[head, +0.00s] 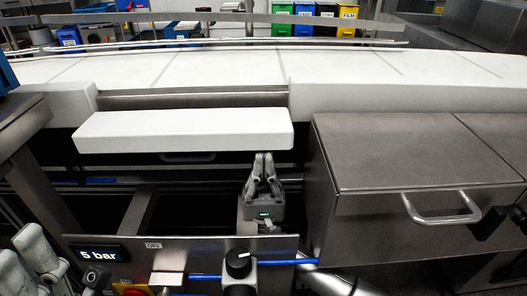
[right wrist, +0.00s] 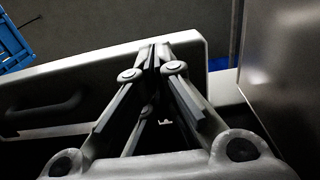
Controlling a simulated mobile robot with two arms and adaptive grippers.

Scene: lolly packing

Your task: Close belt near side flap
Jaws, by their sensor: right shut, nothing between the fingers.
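The near side flap (head: 185,130) is a white slab with a dark recessed handle. In the head view it sticks out in front of the belt, top face up, with a gap behind it. My right gripper (head: 264,155) is shut and empty, its fingertips at the flap's near edge by the right end. In the right wrist view the shut fingertips (right wrist: 156,46) overlap the flap (right wrist: 105,72); I cannot tell whether they touch. The handle (right wrist: 45,112) is left of them. My left gripper (head: 30,255) is partly in view at the lower left, its jaw state unclear.
The white belt (head: 250,66) runs across behind the flap. A steel box (head: 400,150) with a bar handle (head: 442,208) stands close on the right. A panel with a "5 bar" display (head: 98,254) and a black knob (head: 238,262) is in front. Coloured bins stand far behind.

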